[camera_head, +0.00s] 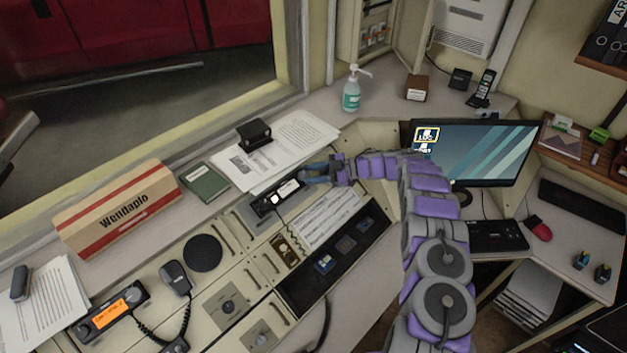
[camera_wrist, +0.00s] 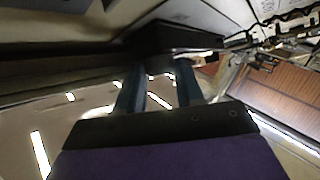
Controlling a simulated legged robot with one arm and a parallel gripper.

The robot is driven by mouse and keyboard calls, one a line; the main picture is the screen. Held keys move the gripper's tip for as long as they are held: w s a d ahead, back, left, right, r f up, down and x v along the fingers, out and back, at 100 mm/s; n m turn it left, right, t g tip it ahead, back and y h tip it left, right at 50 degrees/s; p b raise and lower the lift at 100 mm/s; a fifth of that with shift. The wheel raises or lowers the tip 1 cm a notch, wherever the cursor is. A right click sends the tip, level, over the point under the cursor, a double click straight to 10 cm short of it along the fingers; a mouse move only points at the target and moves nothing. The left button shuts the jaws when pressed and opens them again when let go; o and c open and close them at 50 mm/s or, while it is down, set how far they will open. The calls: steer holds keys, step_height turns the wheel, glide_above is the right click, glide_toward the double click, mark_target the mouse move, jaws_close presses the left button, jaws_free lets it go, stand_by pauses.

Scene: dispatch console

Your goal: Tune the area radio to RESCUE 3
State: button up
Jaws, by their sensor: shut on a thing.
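A black radio-like unit with a pale display (camera_head: 287,190) is set in the console's back row. My gripper (camera_head: 308,174) reaches it from the right, with its fingers at the unit's right end. In the wrist view the two blue fingers (camera_wrist: 161,68) run up to a dark box-shaped body (camera_wrist: 176,38). They are shut on a small part there, likely a knob, which the fingers hide. Another radio with an orange display (camera_head: 113,308) sits at the lower left. I cannot read either display or tell which is the area radio.
A handset microphone (camera_head: 174,278) with a coiled cord lies beside the orange-display radio. A monitor (camera_head: 480,150) stands right of my arm.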

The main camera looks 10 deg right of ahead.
steer(key=shift+w+r+n+g+h+b, duration=0.2)
steer(key=shift+n+g+b, duration=0.15)
steer(key=shift+n+g, duration=0.2)
steer(key=shift+w+r+n+g+h+b, duration=0.1)
steer(key=shift+w+r+n+g+b, duration=0.05)
steer(key=shift+n+g+b, duration=0.3)
steer(key=shift+r+n, duration=0.1)
steer(key=shift+n, duration=0.2)
steer(key=shift+g, duration=0.4)
steer(key=o, duration=1)
steer(key=shift+f, duration=0.3)
steer(key=shift+o, duration=0.2)
steer(key=shift+d+r, duration=0.1)
